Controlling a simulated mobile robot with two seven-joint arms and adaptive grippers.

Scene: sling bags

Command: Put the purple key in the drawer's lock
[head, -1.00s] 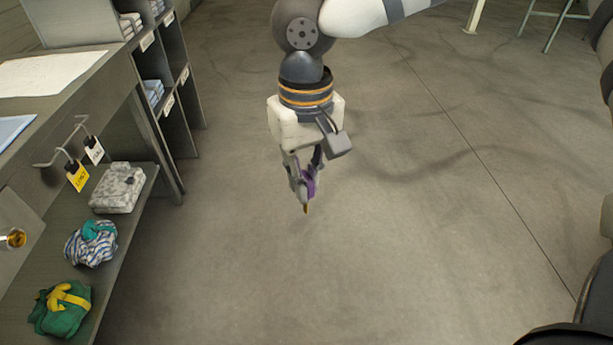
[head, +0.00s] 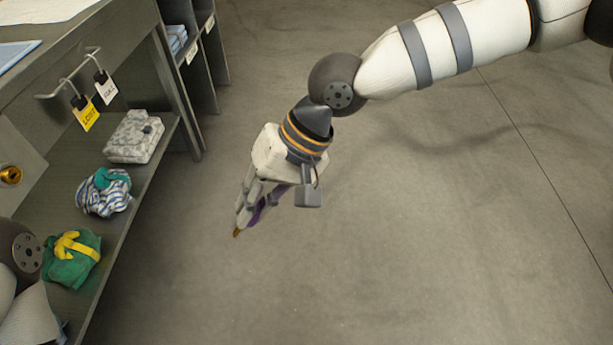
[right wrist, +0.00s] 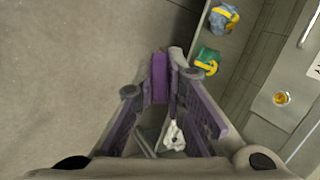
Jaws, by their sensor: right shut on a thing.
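My right gripper (head: 246,220) hangs over open floor, to the right of the shelf unit, and is shut on the purple key (head: 257,212). The key's brass-coloured tip pokes out below the fingers, pointing down and a little left. In the right wrist view the key's purple head (right wrist: 159,78) sits between the fingertips. The brass round lock (head: 11,176) is on the grey front at the far left; it also shows in the right wrist view (right wrist: 282,98). The key is well apart from it. Part of my left arm shows at the lower left; its gripper is out of view.
A shelf (head: 135,192) below the lock holds a grey speckled bag (head: 134,137), a striped bag (head: 103,193) and a green bag with yellow (head: 72,262). Tags, one yellow (head: 86,117), hang from hooks above. The floor (head: 400,250) on the right is clear.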

